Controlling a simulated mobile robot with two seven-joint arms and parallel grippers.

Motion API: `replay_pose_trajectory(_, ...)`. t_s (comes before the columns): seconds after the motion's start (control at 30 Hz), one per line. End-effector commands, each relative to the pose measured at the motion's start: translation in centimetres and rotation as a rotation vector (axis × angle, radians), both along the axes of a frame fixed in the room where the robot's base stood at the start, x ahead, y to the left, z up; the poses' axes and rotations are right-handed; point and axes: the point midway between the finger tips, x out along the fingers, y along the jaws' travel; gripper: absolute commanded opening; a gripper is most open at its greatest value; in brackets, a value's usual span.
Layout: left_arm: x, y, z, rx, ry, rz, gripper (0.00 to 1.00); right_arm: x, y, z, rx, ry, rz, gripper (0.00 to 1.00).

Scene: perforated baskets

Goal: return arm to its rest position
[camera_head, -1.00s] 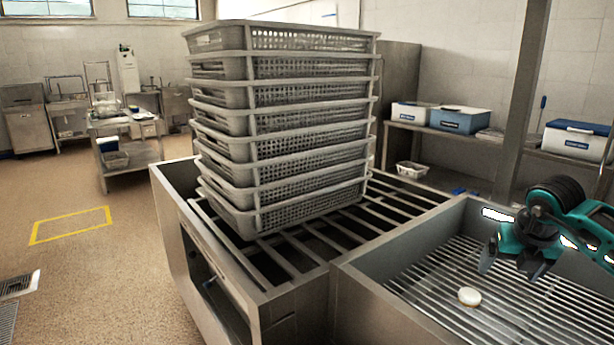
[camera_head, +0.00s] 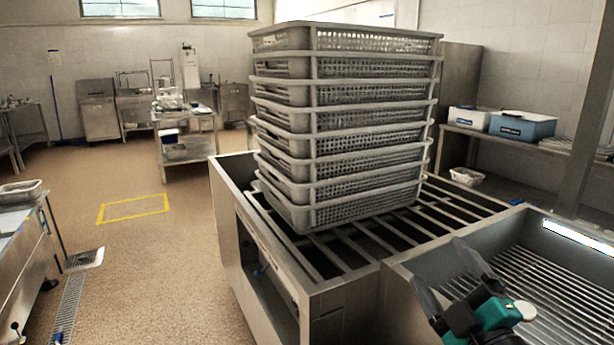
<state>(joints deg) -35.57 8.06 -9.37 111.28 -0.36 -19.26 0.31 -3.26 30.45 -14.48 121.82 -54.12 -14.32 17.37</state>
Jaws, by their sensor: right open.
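My right gripper (camera_head: 438,262) is at the lower right, over the near left part of the metal basin (camera_head: 400,279). Its two dark fingers are spread apart and point up and to the left, with nothing between them. Its teal and black body runs off the bottom edge. A small white round piece (camera_head: 526,310) shows right beside the gripper body, on the basin's slatted rack. My left gripper is not in view.
A tall stack of grey perforated baskets (camera_head: 345,123) stands on the slatted metal stand (camera_head: 463,203) left of the basin. A shelf with a blue box (camera_head: 522,126) is behind. The floor at left is open around a yellow marked square (camera_head: 133,208).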

Motion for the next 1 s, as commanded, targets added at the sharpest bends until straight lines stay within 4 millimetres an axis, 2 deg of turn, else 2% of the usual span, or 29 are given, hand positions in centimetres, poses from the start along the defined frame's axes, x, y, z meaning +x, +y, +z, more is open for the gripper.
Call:
replay_pose_trajectory(0.1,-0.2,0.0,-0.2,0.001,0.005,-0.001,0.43,-1.7,-2.9,-3.9,0.239,0.200,-0.193,0.87)
replay_pose_trajectory(0.17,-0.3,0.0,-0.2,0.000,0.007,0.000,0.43,-3.1,-4.1,-6.5,0.341,0.323,-0.287,0.87)
replay_pose_trajectory(0.2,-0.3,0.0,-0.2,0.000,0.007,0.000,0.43,-4.2,-4.7,-8.5,0.403,0.414,-0.345,0.87)
replay_pose_trajectory(0.3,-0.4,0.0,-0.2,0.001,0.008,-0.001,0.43,-7.7,-5.2,-13.1,0.529,0.650,-0.468,0.87)
replay_pose_trajectory(0.43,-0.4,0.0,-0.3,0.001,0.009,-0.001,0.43,-12.3,-4.6,-17.3,0.625,0.908,-0.562,0.87)
replay_pose_trajectory(0.63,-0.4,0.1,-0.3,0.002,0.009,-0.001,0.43,-18.2,-2.7,-20.9,0.697,1.211,-0.624,0.87)
replay_pose_trajectory(0.9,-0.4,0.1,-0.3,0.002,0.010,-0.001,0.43,-25.5,0.3,-22.8,0.741,1.555,-0.639,0.87)
replay_pose_trajectory(1.0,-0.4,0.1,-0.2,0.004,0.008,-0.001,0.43,-23.9,0.3,-23.7,0.750,1.498,-0.608,0.87)
